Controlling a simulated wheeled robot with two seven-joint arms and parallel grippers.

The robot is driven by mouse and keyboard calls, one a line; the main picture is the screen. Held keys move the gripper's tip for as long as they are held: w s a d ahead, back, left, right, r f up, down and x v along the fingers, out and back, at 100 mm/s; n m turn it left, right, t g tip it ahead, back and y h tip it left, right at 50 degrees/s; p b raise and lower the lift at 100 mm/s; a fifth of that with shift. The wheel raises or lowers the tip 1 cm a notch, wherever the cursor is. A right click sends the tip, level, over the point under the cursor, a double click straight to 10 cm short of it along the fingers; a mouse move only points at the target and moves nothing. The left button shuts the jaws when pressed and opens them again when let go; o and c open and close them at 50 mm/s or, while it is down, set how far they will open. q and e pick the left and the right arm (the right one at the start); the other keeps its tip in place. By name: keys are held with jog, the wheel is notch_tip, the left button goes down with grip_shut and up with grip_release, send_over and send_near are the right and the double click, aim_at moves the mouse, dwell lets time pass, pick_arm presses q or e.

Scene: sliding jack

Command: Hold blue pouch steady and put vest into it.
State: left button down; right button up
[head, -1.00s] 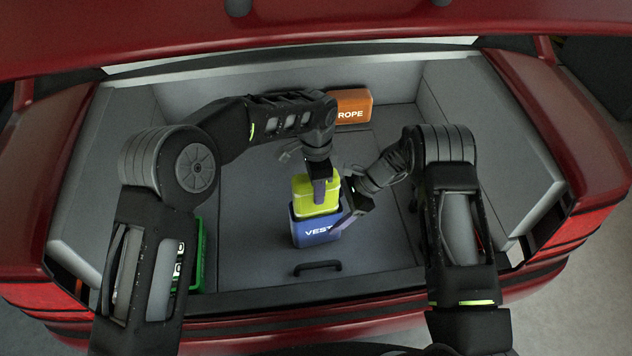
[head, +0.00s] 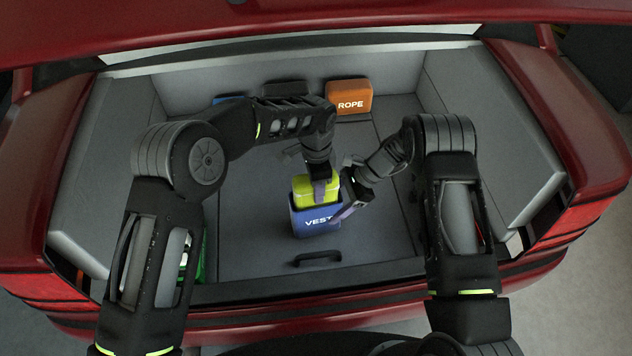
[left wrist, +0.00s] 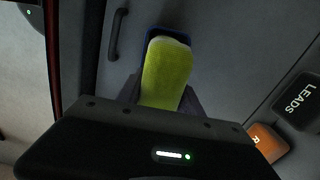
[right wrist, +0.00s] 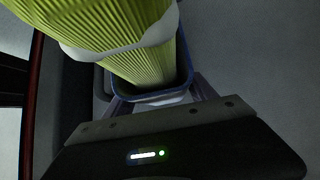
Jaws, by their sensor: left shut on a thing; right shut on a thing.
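The blue pouch (head: 318,226), labelled VEST, stands upright on the trunk floor. My right gripper (head: 347,205) is shut on its right side wall. The yellow-green vest (head: 315,190) is a rolled bundle at the pouch mouth. My left gripper (head: 319,184) is shut on the vest from above. In the right wrist view the ribbed vest (right wrist: 142,62) has its lower end inside the pouch rim (right wrist: 152,97), with much of it still above. In the left wrist view the vest (left wrist: 166,75) covers most of the pouch, whose blue edge (left wrist: 165,32) shows behind it.
An orange ROPE pouch (head: 349,98) stands at the back wall. A black LEADS pouch (left wrist: 299,101) is beside it, and a blue item (head: 228,99) is partly hidden by my left arm. A green crate (head: 201,258) is at left. A floor handle (head: 318,259) lies in front.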

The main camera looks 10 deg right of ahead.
pick_arm(q)
jog(key=shift+f, duration=0.85)
jog(key=c, duration=0.7)
grip_release()
jog(key=shift+f, duration=0.1)
jog(key=shift+r, duration=4.55)
pick_arm(e)
jog(key=o, duration=1.3)
